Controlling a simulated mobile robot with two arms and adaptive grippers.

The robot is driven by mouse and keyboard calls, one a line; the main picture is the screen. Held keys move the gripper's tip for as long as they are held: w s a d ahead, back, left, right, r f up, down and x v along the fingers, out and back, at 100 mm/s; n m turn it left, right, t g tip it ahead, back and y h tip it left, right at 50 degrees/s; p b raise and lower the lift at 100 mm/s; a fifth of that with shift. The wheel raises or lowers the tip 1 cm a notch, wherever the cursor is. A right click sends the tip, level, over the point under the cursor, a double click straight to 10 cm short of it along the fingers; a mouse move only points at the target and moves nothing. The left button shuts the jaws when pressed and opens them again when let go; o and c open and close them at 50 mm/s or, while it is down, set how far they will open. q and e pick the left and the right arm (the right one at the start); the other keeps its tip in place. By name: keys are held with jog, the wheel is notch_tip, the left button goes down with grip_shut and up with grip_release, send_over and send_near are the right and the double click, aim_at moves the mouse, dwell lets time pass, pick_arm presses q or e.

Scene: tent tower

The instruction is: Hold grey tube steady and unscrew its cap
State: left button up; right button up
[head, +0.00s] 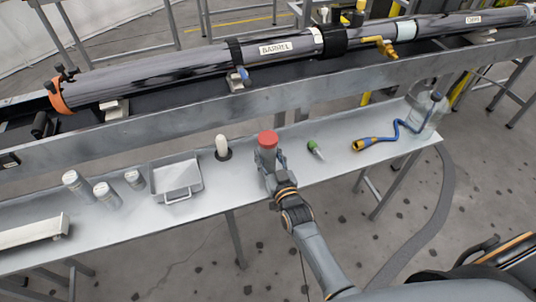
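The grey tube (267,156) stands upright near the middle of the long metal bench, with a red cap (268,138) on its top. The fingers and wrist hide the lower part of the tube. My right gripper is not in view, and nothing is at the cap.
A white rounded peg on a dark base (222,148) and a metal tray (176,180) stand left of the tube. Several grey capped containers (104,194) are further left. A green-tipped item (315,149), a blue cable with yellow end (372,143) and a clear jug (427,110) lie right. A long barrel (180,72) runs behind.

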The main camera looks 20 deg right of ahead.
aim_at(269, 146)
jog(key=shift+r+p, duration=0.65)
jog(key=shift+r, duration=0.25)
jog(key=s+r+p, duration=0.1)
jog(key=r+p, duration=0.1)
jog(key=p, duration=0.1)
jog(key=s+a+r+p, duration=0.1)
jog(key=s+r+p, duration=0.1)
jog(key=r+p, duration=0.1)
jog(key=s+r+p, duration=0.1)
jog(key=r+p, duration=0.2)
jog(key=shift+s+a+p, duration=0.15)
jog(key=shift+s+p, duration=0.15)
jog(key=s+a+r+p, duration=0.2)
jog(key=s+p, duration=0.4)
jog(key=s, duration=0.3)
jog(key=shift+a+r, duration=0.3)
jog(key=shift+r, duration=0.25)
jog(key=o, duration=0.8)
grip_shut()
